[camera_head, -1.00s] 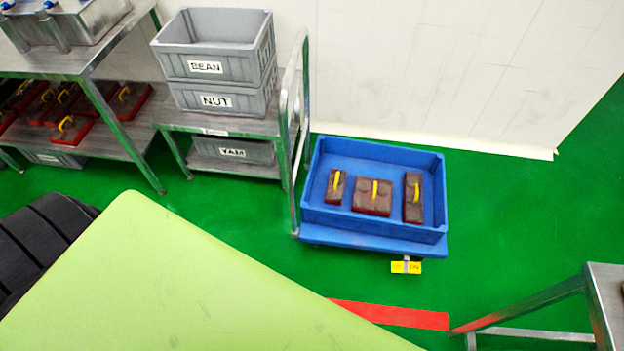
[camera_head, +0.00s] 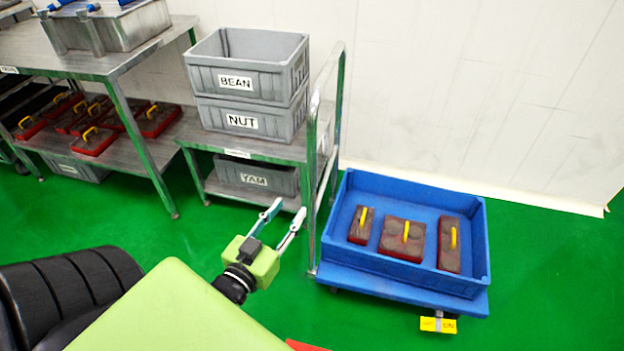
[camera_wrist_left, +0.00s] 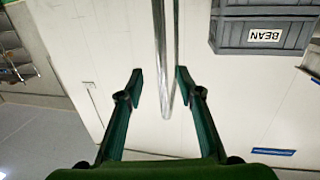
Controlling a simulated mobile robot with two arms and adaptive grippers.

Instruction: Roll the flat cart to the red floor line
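The blue flat cart (camera_head: 400,290) stands on the green floor against the white wall. Its upright metal handle (camera_head: 312,150) is on its left side, and a blue crate with several brown-red blocks with yellow handles rides on it. My left gripper (camera_head: 282,218) is open and empty, left of the handle in the head view. In the left wrist view the open fingers (camera_wrist_left: 158,75) point toward the metal handle bar (camera_wrist_left: 162,60), which shows between them, apart from them. A small piece of the red floor line (camera_head: 305,346) shows at the bottom. My right gripper is not in view.
A metal shelf left of the handle carries grey crates labelled BEAN (camera_head: 235,82), NUT (camera_head: 242,121) and YAM (camera_head: 254,180). A steel table (camera_head: 110,62) stands further left. The floor right of the cart is clear.

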